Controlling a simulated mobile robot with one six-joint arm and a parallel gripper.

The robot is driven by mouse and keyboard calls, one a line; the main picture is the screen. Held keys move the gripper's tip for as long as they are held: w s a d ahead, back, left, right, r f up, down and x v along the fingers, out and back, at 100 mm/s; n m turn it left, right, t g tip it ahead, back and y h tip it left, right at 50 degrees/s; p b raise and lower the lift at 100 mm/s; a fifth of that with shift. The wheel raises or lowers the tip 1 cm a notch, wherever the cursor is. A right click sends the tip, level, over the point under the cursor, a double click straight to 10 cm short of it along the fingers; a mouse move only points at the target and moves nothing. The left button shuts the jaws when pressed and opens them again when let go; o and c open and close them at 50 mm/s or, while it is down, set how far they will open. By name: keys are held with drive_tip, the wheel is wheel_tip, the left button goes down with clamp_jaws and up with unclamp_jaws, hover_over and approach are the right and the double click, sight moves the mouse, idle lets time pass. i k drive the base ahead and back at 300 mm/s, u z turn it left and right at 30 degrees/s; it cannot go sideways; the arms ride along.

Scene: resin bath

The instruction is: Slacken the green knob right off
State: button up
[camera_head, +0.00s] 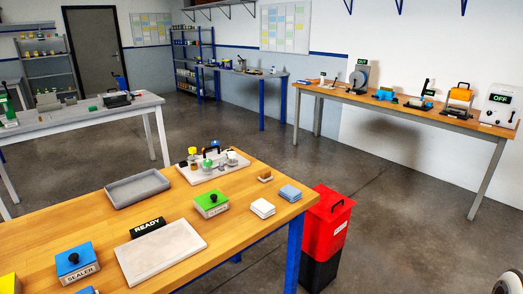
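A pale board (214,168) at the back of the near wooden table carries several small fittings. Among them are a yellow knob (192,151) and a small green knob (207,162), the latter small and partly crowded by its neighbours. I cannot tell how tight it sits. A box with a green top (211,199) and a dark knob on it stands nearer the front edge. My gripper is not in view.
The wooden table (35,247) also holds a grey tray (137,188), a white slab (160,251) with a READY sign, a blue-topped SEALER box (77,262) and white pads (262,208). A red bin (327,222) stands beside the table. Bare floor lies beyond.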

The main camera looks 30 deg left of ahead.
sight(207, 162)
drive_tip(key=u, duration=0.65)
drive_tip(key=i, duration=1.25)
drive_tip(key=u, duration=1.35)
drive_tip(key=i, duration=0.8)
drive_tip(key=u, duration=0.2)
drive_tip(key=k, duration=0.95)
drive_tip(key=u, duration=0.15)
drive_tip(key=i, duration=0.95)
drive_tip(key=z, duration=0.05)
